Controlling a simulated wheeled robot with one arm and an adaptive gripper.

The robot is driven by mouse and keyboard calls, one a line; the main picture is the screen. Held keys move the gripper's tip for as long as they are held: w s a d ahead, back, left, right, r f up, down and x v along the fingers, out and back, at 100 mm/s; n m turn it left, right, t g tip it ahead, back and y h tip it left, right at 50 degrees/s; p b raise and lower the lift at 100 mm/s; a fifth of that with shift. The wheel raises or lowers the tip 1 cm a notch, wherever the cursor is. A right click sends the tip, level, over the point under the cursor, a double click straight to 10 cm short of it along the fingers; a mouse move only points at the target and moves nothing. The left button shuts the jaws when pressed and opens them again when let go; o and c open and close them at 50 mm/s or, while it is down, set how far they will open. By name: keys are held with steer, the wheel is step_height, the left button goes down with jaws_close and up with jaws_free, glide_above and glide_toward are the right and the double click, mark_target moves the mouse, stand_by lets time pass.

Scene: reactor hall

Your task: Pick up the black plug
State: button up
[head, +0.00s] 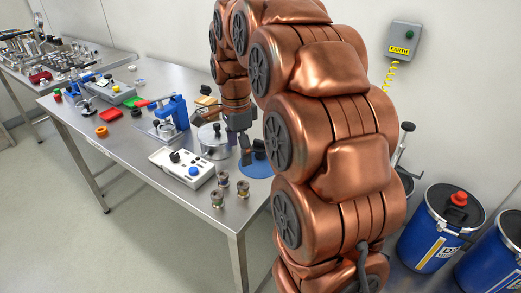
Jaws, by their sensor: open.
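A small black piece (259,154), possibly the black plug, shows on a round blue mat (257,170) near the table's right edge. It is small and partly crowded by my gripper, so its shape is not clear. My gripper (250,154) points down from the copper-coloured arm over the left part of the blue mat. It is open, and I see nothing held in it. I cannot tell whether a finger touches the black piece.
A round metal pot (214,144) stands just left of my gripper. A white box with knobs (182,169) and several small spools (217,198) lie nearer the front edge. A blue clamp-like device (172,116) stands farther left. Blue drums (436,232) stand on the floor at right.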

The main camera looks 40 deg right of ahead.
mark_target(260, 141)
steer(key=w+d+m, duration=0.2)
steer(key=d+m, duration=0.1)
steer(key=d, duration=0.1)
steer(key=w+d+f+m, duration=0.1)
steer(key=w+d+m, duration=0.2)
steer(key=w+d+f+m, duration=0.1)
steer(key=w+d+m, duration=0.1)
steer(key=d+m, duration=0.1)
steer(key=shift+w+d+t+b, duration=0.15)
steer(key=shift+w+d+b, duration=0.05)
steer(key=shift+d, duration=0.2)
steer(key=shift+w+d+t+b, duration=0.15)
steer(key=shift+d+b, duration=0.05)
steer(key=shift+d, duration=0.2)
steer(key=shift+f+m+p, duration=0.3)
steer(key=shift+f, duration=1.05)
steer(key=shift+s+d+f+p, duration=0.15)
steer(key=shift+f+p, duration=0.15)
steer(key=shift+f, duration=0.25)
steer(key=shift+s+f+p, duration=0.15)
steer(key=shift+f+p, duration=0.1)
steer(key=shift+f, duration=0.25)
steer(key=shift+f+p, duration=0.3)
steer(key=shift+f, duration=1.25)
steer(key=shift+c, duration=0.3)
steer(key=c, duration=1.2)
steer(key=shift+r, duration=0.1)
